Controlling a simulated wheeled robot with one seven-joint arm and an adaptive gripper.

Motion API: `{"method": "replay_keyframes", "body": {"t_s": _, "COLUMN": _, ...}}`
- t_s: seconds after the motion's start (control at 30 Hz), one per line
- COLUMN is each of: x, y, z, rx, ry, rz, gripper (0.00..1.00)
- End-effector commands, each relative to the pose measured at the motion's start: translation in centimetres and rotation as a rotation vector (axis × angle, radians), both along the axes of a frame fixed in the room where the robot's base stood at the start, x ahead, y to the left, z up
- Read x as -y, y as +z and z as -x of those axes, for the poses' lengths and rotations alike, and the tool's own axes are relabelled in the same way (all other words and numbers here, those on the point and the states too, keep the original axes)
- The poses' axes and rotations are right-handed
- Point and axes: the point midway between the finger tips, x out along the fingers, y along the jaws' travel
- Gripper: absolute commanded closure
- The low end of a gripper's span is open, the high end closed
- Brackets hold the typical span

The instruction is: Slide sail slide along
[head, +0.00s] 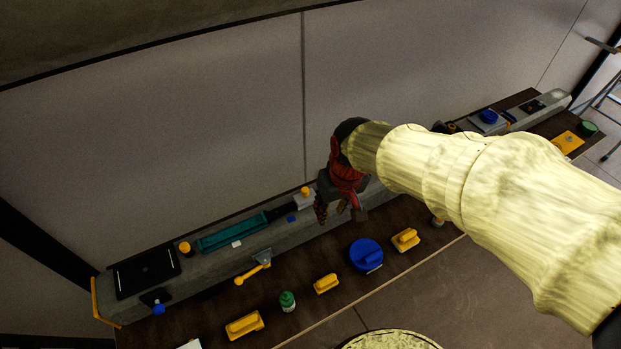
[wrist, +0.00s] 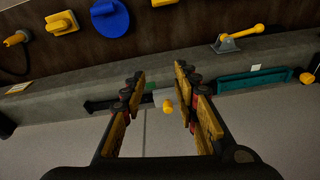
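The sail slide appears to be a light grey block (head: 304,200) with a yellow knob (head: 305,190). It sits on a dark rail (head: 280,212) along the grey ledge, just left of my gripper in the head view. In the wrist view the yellow knob (wrist: 168,105) shows between and beyond my fingers, with the grey block (wrist: 161,96) behind it. My gripper (wrist: 160,78) is open and empty, its two fingers spread apart. In the head view my gripper (head: 342,212) hangs over the ledge, partly hidden by my arm. I cannot see it touching the slide.
A teal tray (head: 232,232) lies on the ledge left of the slide. A pale wall (head: 180,130) rises behind the ledge.

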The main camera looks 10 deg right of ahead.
Motion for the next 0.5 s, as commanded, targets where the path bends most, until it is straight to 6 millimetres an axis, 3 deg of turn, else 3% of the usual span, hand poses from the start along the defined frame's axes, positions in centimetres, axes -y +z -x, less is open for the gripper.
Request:
{"method": "replay_keyframes", "body": {"t_s": 0.03, "x": -1.2, "y": -1.6, "z": -2.0, "rx": -0.005, "ry": 0.027, "rz": -0.001, "gripper": 0.7}}
{"method": "replay_keyframes", "body": {"t_s": 0.1, "x": -2.4, "y": -2.7, "z": -4.6, "rx": 0.017, "ry": 0.059, "rz": -0.008, "gripper": 0.7}}
{"method": "replay_keyframes", "body": {"t_s": 0.2, "x": -3.4, "y": -2.5, "z": -7.9, "rx": 0.075, "ry": 0.089, "rz": -0.019, "gripper": 0.7}}
{"method": "replay_keyframes", "body": {"t_s": 0.33, "x": -3.9, "y": -1.0, "z": -10.0, "rx": 0.14, "ry": 0.114, "rz": -0.027, "gripper": 0.7}}
{"method": "replay_keyframes", "body": {"t_s": 0.5, "x": -3.9, "y": -0.9, "z": -10.4, "rx": 0.159, "ry": 0.14, "rz": -0.023, "gripper": 0.7}}
